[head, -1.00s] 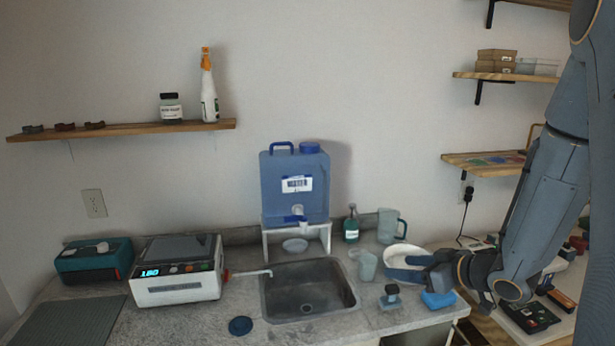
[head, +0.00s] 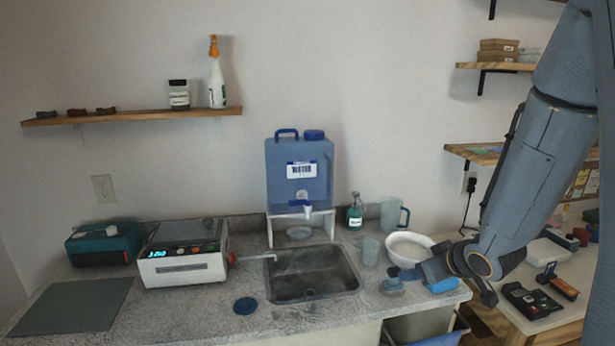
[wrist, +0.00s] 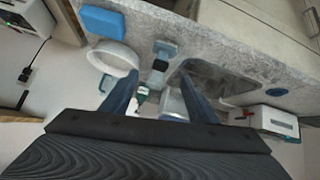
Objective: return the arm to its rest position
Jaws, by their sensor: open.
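My gripper (head: 408,274) is at the right end of the counter in the head view, in front of the white bowl (head: 410,243) and by a small blue-grey stamp-like object (head: 392,284). In the wrist view my gripper (wrist: 160,102) shows two fingers spread apart with nothing held between them. The white bowl also shows in the wrist view (wrist: 112,52), left of the fingers. A blue sponge-like block (head: 442,285) lies partly behind my gripper in the head view; it also shows in the wrist view (wrist: 103,21).
A sink (head: 310,274) is left of my gripper. A clear cup (head: 370,252), a jug (head: 391,214) and a green bottle (head: 354,212) stand behind. A blue water container (head: 300,172) stands over the counter. A side table (head: 560,315) with small items is at the right.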

